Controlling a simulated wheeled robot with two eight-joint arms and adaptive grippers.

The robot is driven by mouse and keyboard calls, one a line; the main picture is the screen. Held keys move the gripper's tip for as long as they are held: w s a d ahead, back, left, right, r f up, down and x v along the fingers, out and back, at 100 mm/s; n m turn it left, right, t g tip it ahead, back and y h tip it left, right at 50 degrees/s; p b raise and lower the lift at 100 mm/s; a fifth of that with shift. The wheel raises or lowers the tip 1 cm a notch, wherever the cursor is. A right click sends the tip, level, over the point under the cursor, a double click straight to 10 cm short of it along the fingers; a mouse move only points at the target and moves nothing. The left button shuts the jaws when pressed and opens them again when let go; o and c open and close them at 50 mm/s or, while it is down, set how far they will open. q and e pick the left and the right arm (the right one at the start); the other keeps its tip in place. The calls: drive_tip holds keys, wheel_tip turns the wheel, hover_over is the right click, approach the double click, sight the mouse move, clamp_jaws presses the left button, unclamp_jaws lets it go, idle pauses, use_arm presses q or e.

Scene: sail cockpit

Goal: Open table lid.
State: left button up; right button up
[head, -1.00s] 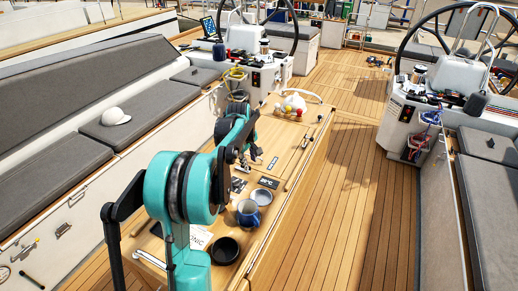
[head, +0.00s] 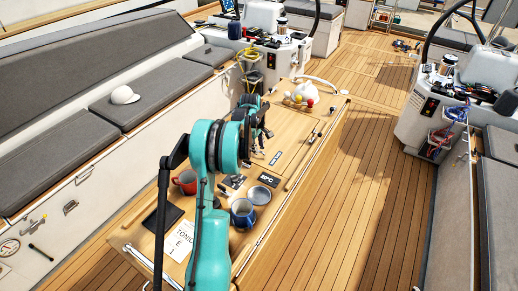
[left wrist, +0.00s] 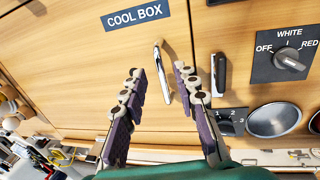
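The wooden table (head: 290,148) runs down the middle of the cockpit with its top closed. My left gripper (left wrist: 160,100) is open over the table top, its two fingers apart in the left wrist view. A chrome handle (left wrist: 163,72) lies ahead of the gap between them, below a "COOL BOX" label (left wrist: 136,15). I cannot tell whether the fingers touch it. A second dark-and-chrome handle (left wrist: 218,74) is just right of the right finger. In the head view the gripper (head: 262,135) is small and partly hidden by my arm. My right gripper is not in view.
A red mug (head: 185,181), a blue mug (head: 243,212), a dish (head: 259,195) and a paper sheet (head: 182,241) are on the near table part. A rotary switch panel (left wrist: 284,54) sits right of the handles. Deck (head: 335,220) is clear on the right.

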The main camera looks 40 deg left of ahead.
use_arm(q)
drive_tip(key=shift+w+f, duration=0.1)
drive_tip(key=shift+f, duration=0.6)
clamp_jaws()
drive_tip(key=shift+r, duration=0.1)
